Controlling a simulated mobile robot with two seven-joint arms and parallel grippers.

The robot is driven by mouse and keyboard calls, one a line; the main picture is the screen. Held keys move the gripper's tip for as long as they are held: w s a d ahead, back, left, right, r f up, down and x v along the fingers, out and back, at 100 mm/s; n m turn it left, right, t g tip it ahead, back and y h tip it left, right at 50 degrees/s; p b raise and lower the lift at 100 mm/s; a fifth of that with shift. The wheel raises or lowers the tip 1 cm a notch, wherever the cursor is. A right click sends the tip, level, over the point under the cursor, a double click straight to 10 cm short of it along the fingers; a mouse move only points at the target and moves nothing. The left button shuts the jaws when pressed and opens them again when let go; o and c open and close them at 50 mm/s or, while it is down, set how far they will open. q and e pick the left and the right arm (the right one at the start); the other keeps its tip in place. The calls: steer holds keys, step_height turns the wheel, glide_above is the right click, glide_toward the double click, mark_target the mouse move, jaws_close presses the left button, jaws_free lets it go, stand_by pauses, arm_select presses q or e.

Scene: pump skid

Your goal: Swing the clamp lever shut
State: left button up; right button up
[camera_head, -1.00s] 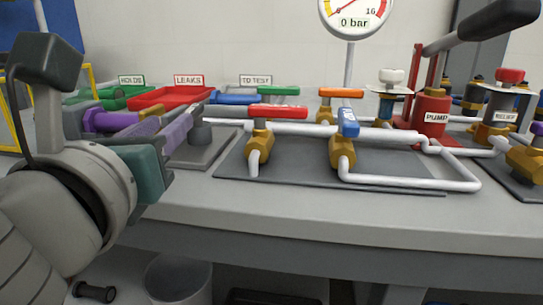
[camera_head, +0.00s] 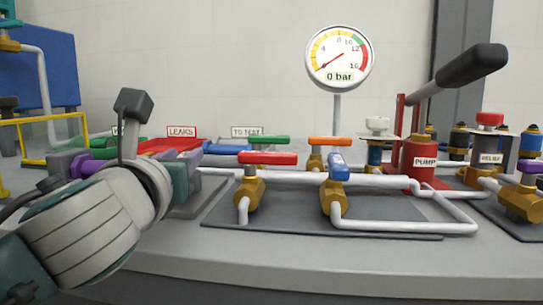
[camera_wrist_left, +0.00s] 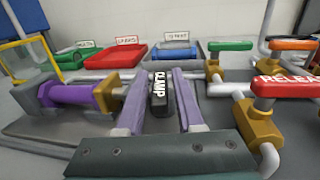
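The clamp lever (camera_wrist_left: 159,98) is a black handle lettered CLAMP in the left wrist view, standing on the grey base plate. My left gripper (camera_wrist_left: 159,76) is open, with one lavender finger on each side of the lever. I cannot tell whether either finger touches it. In the head view my left gripper (camera_head: 174,158) is mostly hidden behind my wrist, and the lever cannot be made out there. My right gripper is not in view.
Right of the gripper is a valve with a red handle (camera_head: 267,158), then one with a blue handle (camera_head: 339,167), on white pipes. Behind are a red tray (camera_wrist_left: 116,57), a green tray and a blue one. The red pump (camera_head: 420,160) and gauge (camera_head: 339,58) stand farther right.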

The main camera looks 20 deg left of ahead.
arm_select(q)
jaws_close()
stand_by(0.3)
steer(key=shift+s+a+r+m+h+p, duration=0.15)
steer(key=shift+r+m+h+p, duration=0.25)
steer(key=shift+p, duration=0.75)
steer(key=shift+a+f+m+t+h+p, duration=0.1)
steer(key=shift+f+m+t+h+p, duration=0.2)
steer(key=shift+h, duration=0.4)
steer(key=shift+m+h, duration=0.3)
steer(key=shift+f, duration=0.1)
